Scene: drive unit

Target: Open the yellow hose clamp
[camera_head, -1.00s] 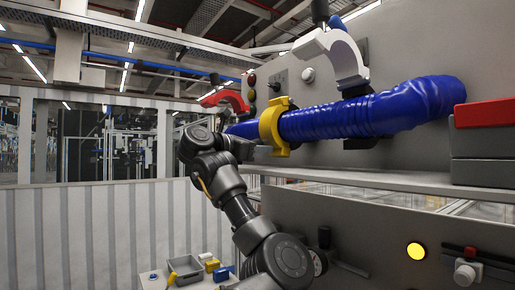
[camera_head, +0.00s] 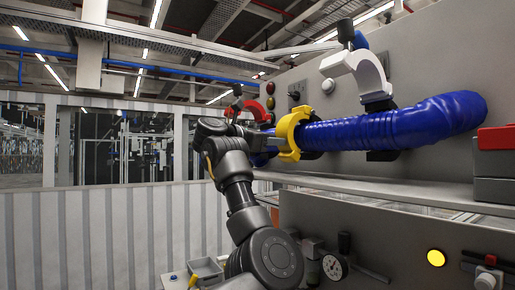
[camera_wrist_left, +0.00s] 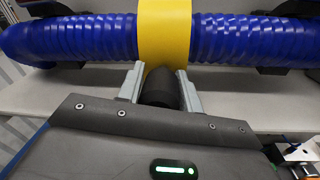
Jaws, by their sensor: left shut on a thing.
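The yellow hose clamp (camera_head: 289,138) sits around the blue ribbed hose (camera_head: 385,127) in the head view. In the left wrist view the yellow clamp (camera_wrist_left: 164,32) shows as a broad band across the blue hose (camera_wrist_left: 240,38). My left gripper (camera_head: 258,141) is beside the clamp on its left. In the wrist view its two fingers (camera_wrist_left: 160,88) are on either side of a short dark cylindrical handle (camera_wrist_left: 160,90) just below the yellow band, shut on it. Whether the clamp's latch is loose is hard to tell. My right gripper is not in view.
A white clamp (camera_head: 357,68) stands raised above the hose, and a red clamp (camera_head: 252,108) is at the left. A red and grey block (camera_head: 495,160) sits on the shelf at the right.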

